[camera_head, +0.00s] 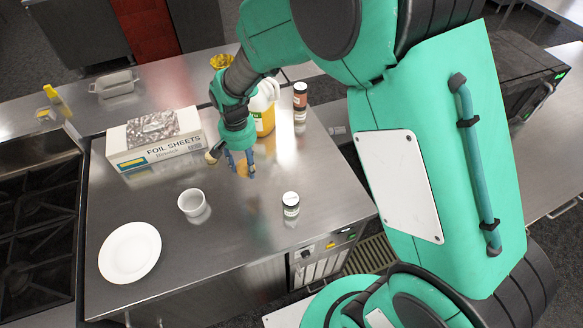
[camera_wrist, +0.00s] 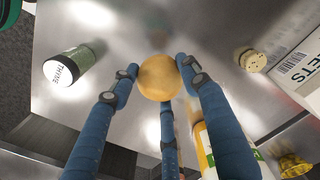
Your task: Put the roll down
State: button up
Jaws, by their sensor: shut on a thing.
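A round, tan roll (camera_wrist: 159,77) sits between the blue fingers of my gripper (camera_wrist: 160,85) in the wrist view. The fingers are closed around it. In the head view my gripper (camera_head: 241,163) is over the steel counter (camera_head: 240,245), right of the foil sheets box, and the roll (camera_head: 243,169) is mostly hidden by the fingers. I cannot tell exactly how far the roll is above the counter. A white plate (camera_head: 130,252) lies at the counter's front left, apart from the gripper, with a white cup (camera_head: 192,203) between them.
The foil sheets box (camera_head: 155,148) stands left of my gripper, with a small tan-topped shaker (camera_wrist: 253,60) beside it. A juice jug (camera_head: 264,108) is behind. A thyme jar (camera_head: 290,204) stands to the front right. Bare counter lies between cup and thyme jar.

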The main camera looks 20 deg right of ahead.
jog(key=r, duration=0.2)
jog(key=d+r, duration=0.1)
jog(key=r, duration=0.1)
jog(key=shift+s+r, duration=0.2)
jog(key=shift+r, duration=0.1)
jog(key=s+d+n+p, duration=0.3)
jog(key=s+d, duration=1.2)
jog(key=d, duration=0.3)
jog(key=f, duration=1)
jog(key=shift+s+d, duration=0.1)
jog(key=shift+s, duration=0.1)
jog(key=shift+w, duration=0.1)
jog(key=w+d, duration=0.1)
jog(key=w, duration=0.4)
jog(key=w+f, duration=0.1)
jog(key=w, duration=0.3)
jog(key=w+d, duration=0.1)
jog(key=w, duration=0.4)
jog(key=shift+w+d+f, duration=0.2)
jog(key=shift+w+d, duration=0.1)
jog(key=shift+w, duration=0.05)
jog(key=shift+w, duration=0.1)
